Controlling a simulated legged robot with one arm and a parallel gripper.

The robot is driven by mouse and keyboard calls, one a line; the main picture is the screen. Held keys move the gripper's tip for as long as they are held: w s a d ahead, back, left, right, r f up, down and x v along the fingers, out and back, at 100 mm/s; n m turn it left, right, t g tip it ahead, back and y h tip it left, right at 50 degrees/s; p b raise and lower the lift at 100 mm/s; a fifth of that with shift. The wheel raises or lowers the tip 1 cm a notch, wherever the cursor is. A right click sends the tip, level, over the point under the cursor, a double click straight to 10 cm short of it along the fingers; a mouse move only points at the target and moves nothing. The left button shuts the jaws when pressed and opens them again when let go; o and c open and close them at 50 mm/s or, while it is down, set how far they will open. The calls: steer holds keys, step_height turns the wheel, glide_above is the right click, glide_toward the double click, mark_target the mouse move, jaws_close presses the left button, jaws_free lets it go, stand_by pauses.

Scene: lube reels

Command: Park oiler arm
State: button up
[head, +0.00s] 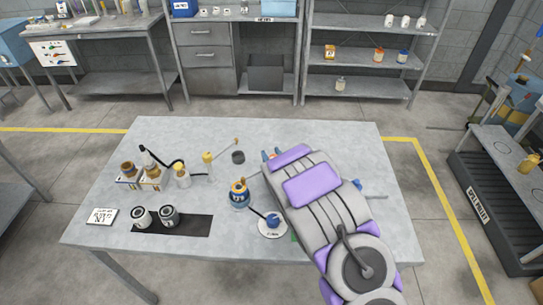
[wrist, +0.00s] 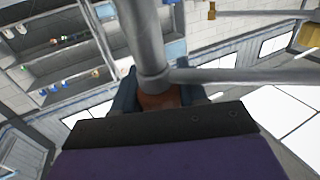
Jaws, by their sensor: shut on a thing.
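My gripper (head: 268,155) is at the far middle of the table, at the end of my grey and purple arm. In the wrist view its dark blue fingers (wrist: 158,98) are closed around an orange-brown piece (wrist: 158,101). A thick grey rod (wrist: 146,45) stands against that piece, and a thinner grey bar (wrist: 240,76) runs from it to the right. I cannot tell for certain that this is the oiler arm. In the head view my arm hides most of the held part. A yellow-topped post (head: 208,160) with a thin rod (head: 225,149) stands left of my gripper.
The back right is clear.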

jaws_close()
steer(key=shift+a+m+h, duration=0.1)
steer(key=shift+m+h, duration=0.3)
steer(key=shift+d+r+m+g+h+p, duration=0.1)
steer(key=shift+d+m+h+p, duration=0.15)
steer(key=shift+m+h+p, duration=1)
steer(key=shift+d+f+m+g+h+p, duration=0.1)
steer(key=shift+d+m+h+p, duration=0.15)
steer(key=shift+m+h, duration=1.95)
steer(key=shift+d+r+m+g+h+p, duration=0.2)
steer(key=shift+m+h+p, duration=0.45)
steer(key=shift+h, duration=2.2)
steer(key=shift+d+f, duration=0.1)
steer(key=o, duration=1.1)
jaws_free()
steer(key=shift+f, duration=0.1)
steer(key=shift+c, duration=0.2)
steer(key=shift+h, duration=0.3)
